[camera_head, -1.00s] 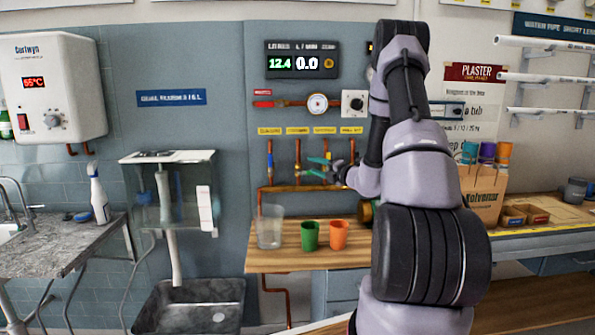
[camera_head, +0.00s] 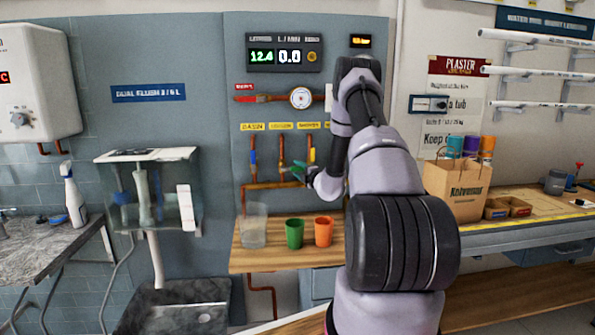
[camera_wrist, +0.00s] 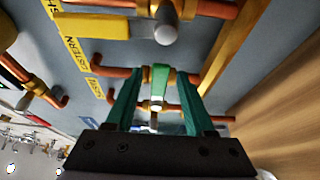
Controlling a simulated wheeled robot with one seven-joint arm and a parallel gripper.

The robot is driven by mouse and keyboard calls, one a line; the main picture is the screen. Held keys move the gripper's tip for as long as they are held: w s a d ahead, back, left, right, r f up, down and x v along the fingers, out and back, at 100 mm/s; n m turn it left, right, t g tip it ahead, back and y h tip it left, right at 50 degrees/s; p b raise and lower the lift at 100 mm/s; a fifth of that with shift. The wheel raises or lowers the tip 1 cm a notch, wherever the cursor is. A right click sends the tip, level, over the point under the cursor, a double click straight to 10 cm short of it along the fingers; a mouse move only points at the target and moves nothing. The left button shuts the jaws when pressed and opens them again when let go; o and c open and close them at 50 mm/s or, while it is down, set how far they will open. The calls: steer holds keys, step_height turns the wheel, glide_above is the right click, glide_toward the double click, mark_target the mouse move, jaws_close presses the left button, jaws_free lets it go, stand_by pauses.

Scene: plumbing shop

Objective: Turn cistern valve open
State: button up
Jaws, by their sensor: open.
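The valve row (camera_head: 283,155) on the blue-grey wall panel has upright copper pipes under yellow labels. My gripper (camera_head: 298,170) reaches the row around the cistern and shower pipes, partly hidden by my arm. In the wrist view, the yellow CISTERN label (camera_wrist: 76,40) is beside a copper pipe (camera_wrist: 106,71) that runs behind my gripper (camera_wrist: 159,80). Its green fingers are open, with a green lever (camera_wrist: 160,76) between them in the picture. I cannot tell whether they touch it. The clear cistern tank (camera_head: 150,190) hangs at left.
A wooden shelf (camera_head: 275,260) below holds a clear cup (camera_head: 253,228), a green cup (camera_head: 294,233) and an orange cup (camera_head: 323,231). The flow display (camera_head: 284,56) reads 12.4 and 0.0.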

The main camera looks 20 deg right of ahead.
steer(key=shift+w, duration=0.35)
jaws_close()
stand_by(1.2)
